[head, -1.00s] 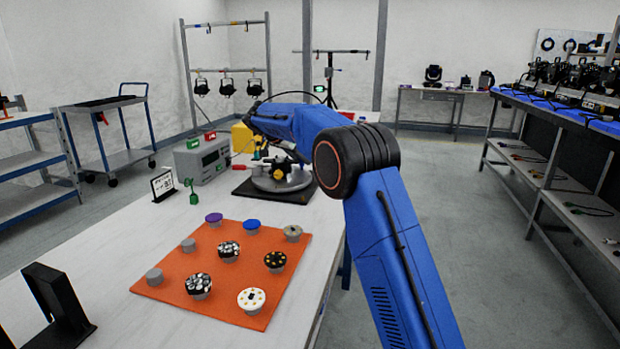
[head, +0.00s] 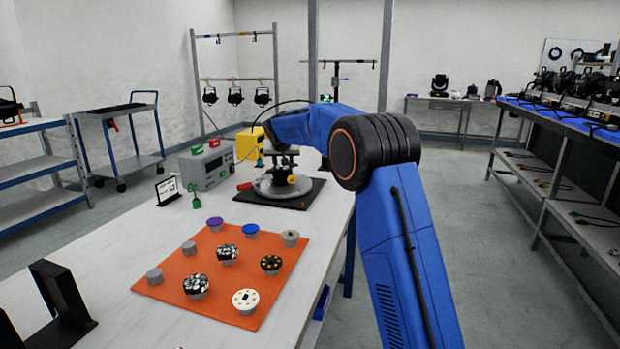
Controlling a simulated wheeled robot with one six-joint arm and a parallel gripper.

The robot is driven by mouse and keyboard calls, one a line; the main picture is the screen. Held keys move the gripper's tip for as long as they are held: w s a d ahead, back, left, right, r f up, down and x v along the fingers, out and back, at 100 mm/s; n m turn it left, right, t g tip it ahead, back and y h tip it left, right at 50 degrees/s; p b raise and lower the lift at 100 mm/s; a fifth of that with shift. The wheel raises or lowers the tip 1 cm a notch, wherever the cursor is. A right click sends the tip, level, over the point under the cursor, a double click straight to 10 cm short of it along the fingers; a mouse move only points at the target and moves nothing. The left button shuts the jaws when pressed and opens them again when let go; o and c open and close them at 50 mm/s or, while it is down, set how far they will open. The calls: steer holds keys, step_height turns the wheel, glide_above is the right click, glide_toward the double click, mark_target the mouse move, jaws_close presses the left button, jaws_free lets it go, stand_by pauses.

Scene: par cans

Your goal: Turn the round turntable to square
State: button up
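The round turntable (head: 266,189) is a grey metal disc on a black square base (head: 304,199) near the far end of the white workbench.
An orange mat (head: 185,262) with several round knobs or discs lies at the front of the white bench (head: 110,250). Shelves line both sides.

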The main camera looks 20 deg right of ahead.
steer(key=shift+w+a+n+y, duration=0.1)
steer(key=shift+a+n+y, duration=0.5)
steer(key=shift+n, duration=0.2)
steer(key=shift+a+n+y, duration=1.2)
steer(key=shift+a+n, duration=0.05)
steer(key=shift+n, duration=0.25)
steer(key=shift+s+a+r, duration=0.1)
steer(key=shift+s+r, duration=0.1)
steer(key=shift+r, duration=0.05)
steer(key=v, duration=1.8)
steer(key=s+d+f, duration=0.1)
steer(key=s+f, duration=0.1)
steer(key=s, duration=1.1)
steer(key=s+d+f+g, duration=0.1)
steer(key=s+d+f, duration=0.1)
steer(key=s, duration=1.2)
steer(key=shift+d+f+m+g+h, duration=0.15)
steer(key=shift+f+m+g+h, duration=0.05)
steer(key=shift+m+g+h, duration=0.1)
